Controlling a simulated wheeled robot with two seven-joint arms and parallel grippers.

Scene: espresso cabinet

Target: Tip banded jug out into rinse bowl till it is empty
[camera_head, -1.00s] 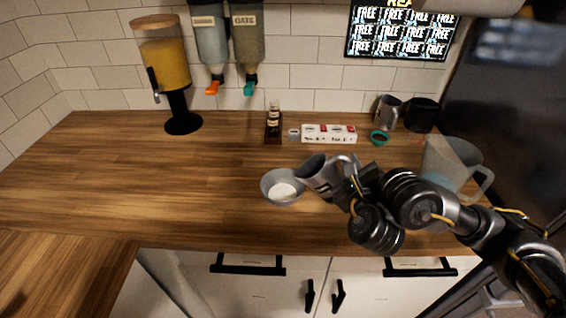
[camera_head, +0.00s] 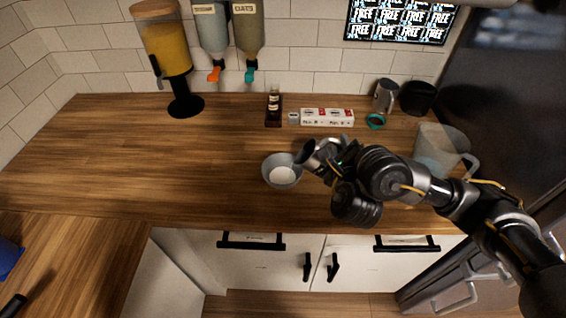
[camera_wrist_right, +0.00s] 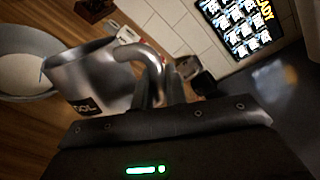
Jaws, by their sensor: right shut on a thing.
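A small metal jug (camera_head: 306,153) is in my right gripper (camera_head: 338,160), held by its handle. In the right wrist view the jug (camera_wrist_right: 90,80) shows a dark label with light letters, partly cut off; I cannot make out a band. The jug is tilted, its mouth toward the rinse bowl. The grey rinse bowl (camera_head: 269,180) stands on the counter just left of the jug, with white content in it. The bowl also shows at the left edge of the right wrist view (camera_wrist_right: 40,45). The jug's inside is hidden.
A large clear pitcher (camera_head: 436,150) stands behind my right arm. A metal jug (camera_head: 385,96), a dark cup (camera_head: 417,98) and a teal-rimmed item (camera_head: 376,121) stand at the back right. The counter's left is clear.

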